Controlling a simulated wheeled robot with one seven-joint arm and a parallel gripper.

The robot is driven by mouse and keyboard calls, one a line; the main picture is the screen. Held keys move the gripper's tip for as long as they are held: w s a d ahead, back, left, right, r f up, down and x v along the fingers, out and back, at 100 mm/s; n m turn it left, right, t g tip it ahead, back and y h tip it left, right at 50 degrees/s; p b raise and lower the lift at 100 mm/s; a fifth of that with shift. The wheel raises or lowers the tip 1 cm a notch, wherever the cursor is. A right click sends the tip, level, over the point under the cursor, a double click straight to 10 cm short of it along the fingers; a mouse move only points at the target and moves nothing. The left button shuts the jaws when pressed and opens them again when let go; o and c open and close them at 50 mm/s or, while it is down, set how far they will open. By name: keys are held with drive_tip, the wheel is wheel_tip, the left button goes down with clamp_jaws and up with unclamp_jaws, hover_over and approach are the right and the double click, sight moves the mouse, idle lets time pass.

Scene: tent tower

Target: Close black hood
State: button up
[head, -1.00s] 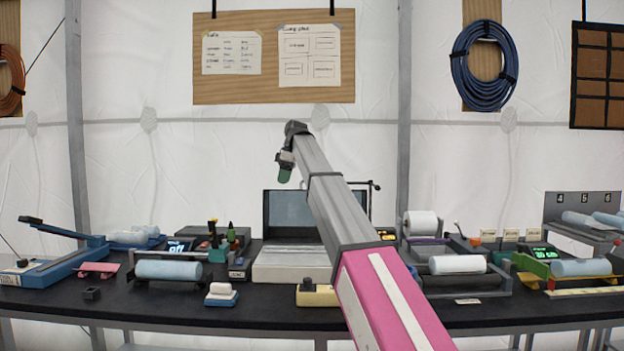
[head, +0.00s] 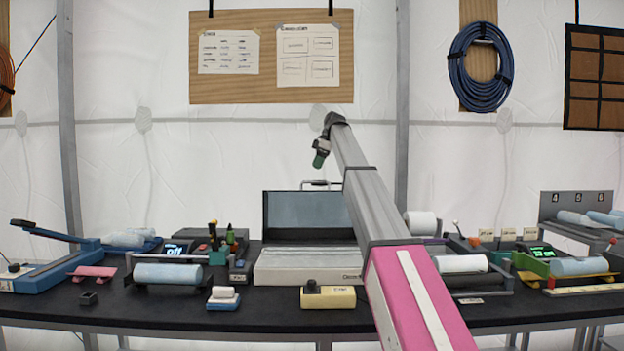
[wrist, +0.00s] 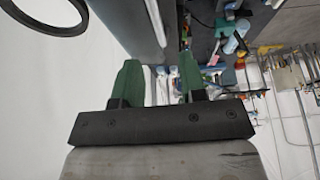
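The black hood (head: 309,211) stands open and upright at the back of a pale grey flat-topped machine (head: 306,262) in the middle of the table. A thin handle (head: 318,184) shows at its top edge. My gripper (head: 319,160) is raised above the hood and seems apart from it. My arm covers the hood's right end. In the wrist view, the two green fingers of my gripper (wrist: 160,85) are spread, with nothing held between them.
A yellow block (head: 328,297) and a white-and-blue block (head: 222,297) sit in front of the machine on the black table (head: 180,315). Rollers flank it: one on the left (head: 168,274), one on the right (head: 460,263). The air left of my gripper is clear.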

drive_tip(key=x, duration=0.6)
clamp_jaws()
drive_tip(key=shift+s, duration=0.1)
